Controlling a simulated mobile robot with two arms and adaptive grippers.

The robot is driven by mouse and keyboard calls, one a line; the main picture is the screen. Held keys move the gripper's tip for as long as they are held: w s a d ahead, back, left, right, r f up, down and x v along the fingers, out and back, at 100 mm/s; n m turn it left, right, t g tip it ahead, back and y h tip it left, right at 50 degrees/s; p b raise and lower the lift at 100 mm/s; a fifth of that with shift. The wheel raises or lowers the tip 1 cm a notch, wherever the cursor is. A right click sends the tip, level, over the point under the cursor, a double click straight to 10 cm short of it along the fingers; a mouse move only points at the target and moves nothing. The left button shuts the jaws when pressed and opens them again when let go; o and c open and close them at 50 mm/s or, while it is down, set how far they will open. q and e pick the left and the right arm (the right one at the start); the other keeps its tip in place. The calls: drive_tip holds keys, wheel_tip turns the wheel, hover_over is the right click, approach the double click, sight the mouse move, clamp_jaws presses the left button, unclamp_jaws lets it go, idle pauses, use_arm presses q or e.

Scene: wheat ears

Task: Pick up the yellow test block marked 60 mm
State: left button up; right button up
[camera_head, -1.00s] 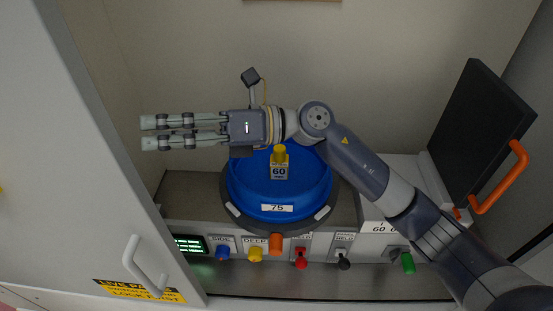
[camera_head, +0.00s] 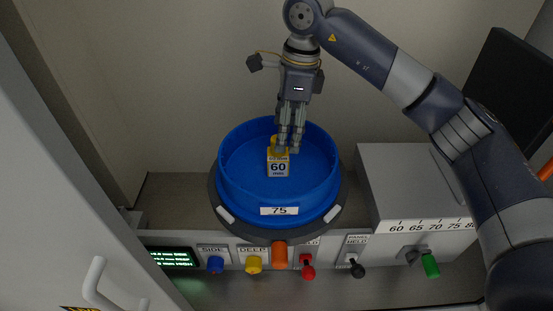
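The test block (camera_head: 278,168) is a small pale block with a yellow top and a "60" label on its front. It sits upright inside the round blue tub (camera_head: 230,185), which carries a "75" label. My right gripper (camera_head: 288,149) points down from above into the tub. Its fingertips are at the block's yellow top, overlapping its right part in the picture. Whether the fingers are closed on the top or only beside it cannot be told. My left gripper is out of view.
A panel in front of the tub has several coloured knobs, including an orange one (camera_head: 279,254), and a lit display (camera_head: 172,258). A grey box (camera_head: 400,180) with a 60 to 80 scale stands at right. A pale door with a handle (camera_head: 110,290) is at left.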

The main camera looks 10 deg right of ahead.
sight(278, 158)
drive_tip(key=f, duration=0.3)
drive_tip(key=shift+a+f+p, duration=0.15)
drive_tip(key=shift+a+p, duration=0.1)
drive_tip(key=shift+p, duration=0.05)
drive_tip(key=f+p, duration=0.1)
drive_tip(key=f, duration=0.1)
drive_tip(key=a+f+p, duration=0.1)
drive_tip(key=f, duration=0.1)
drive_tip(key=shift+a+f, duration=0.15)
drive_tip(key=shift+f, duration=0.2)
drive_tip(key=shift+w+f, duration=0.15)
drive_tip(key=shift+f, duration=0.2)
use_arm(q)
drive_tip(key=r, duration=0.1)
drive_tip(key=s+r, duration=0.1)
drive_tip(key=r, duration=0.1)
use_arm(e)
drive_tip(key=c, duration=1.2)
